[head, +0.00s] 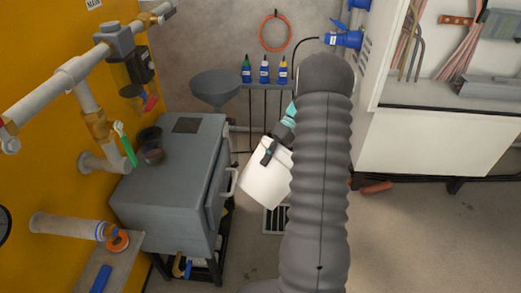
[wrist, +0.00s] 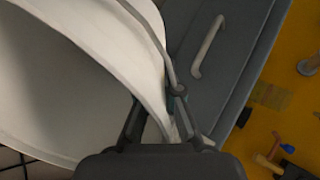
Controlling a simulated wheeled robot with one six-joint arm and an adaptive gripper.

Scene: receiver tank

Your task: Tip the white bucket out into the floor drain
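The white bucket (head: 267,182) hangs tilted in the air in the head view, left of my grey arm. My gripper (head: 269,151) is at its upper edge and appears shut on it. In the wrist view the bucket (wrist: 85,75) fills the left side, with its pale inside showing. My gripper's fingers (wrist: 160,112) close at its rim beside the thin bail handle; whether they pinch rim or handle is unclear. I cannot see any contents. The floor drain (head: 274,221) is a dark grate below the bucket, partly hidden by bucket and arm.
A grey tank cabinet (head: 170,190) with a handle stands close left of the bucket; it also fills the wrist view's upper middle (wrist: 225,75). A grey funnel (head: 215,87) and a rack with bottles (head: 264,70) stand behind. Clear floor (head: 420,240) lies right of my arm.

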